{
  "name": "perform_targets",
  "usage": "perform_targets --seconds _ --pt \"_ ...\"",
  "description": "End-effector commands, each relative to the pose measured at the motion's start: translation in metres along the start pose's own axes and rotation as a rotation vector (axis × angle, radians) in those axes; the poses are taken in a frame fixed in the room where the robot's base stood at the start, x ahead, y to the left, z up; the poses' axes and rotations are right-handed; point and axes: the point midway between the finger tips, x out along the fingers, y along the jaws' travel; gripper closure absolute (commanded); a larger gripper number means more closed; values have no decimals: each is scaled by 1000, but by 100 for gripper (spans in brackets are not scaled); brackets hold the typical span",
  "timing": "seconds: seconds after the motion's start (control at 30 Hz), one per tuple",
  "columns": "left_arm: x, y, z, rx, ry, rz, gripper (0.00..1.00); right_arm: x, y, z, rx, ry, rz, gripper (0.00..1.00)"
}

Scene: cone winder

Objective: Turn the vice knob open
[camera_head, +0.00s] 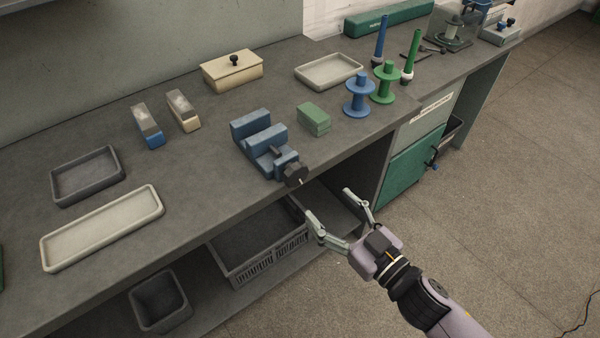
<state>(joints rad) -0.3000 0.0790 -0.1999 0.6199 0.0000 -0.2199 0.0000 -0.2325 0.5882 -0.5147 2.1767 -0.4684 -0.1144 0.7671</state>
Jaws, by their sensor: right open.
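A blue vice (262,141) stands near the front edge of the grey workbench. Its dark round knob (295,174) faces the front edge, with a small light mark on it. The vice jaws show a gap between them. My right gripper (328,203) is open and empty, in front of the bench edge, below and to the right of the knob in the picture. Its two fingers point toward the bench and do not touch the knob. My left gripper is not in view.
A green block (314,119) lies right of the vice, with a blue spool (359,96) and a green spool (383,84) beyond. Two trays (101,226) (87,175) lie at the left. A dark crate (258,250) sits on the shelf below. Open floor lies at right.

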Motion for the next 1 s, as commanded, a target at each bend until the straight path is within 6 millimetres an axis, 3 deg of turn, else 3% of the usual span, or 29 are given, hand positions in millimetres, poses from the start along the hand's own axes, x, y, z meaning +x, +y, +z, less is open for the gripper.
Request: perform_targets --seconds 0.5,0.7,1.0 --pt "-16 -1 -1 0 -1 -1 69 93 0 -1 1 1 1 32" --pt "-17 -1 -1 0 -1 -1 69 107 0 0 2 -1 0 32" --pt "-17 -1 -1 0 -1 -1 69 108 0 0 2 -1 0 32"
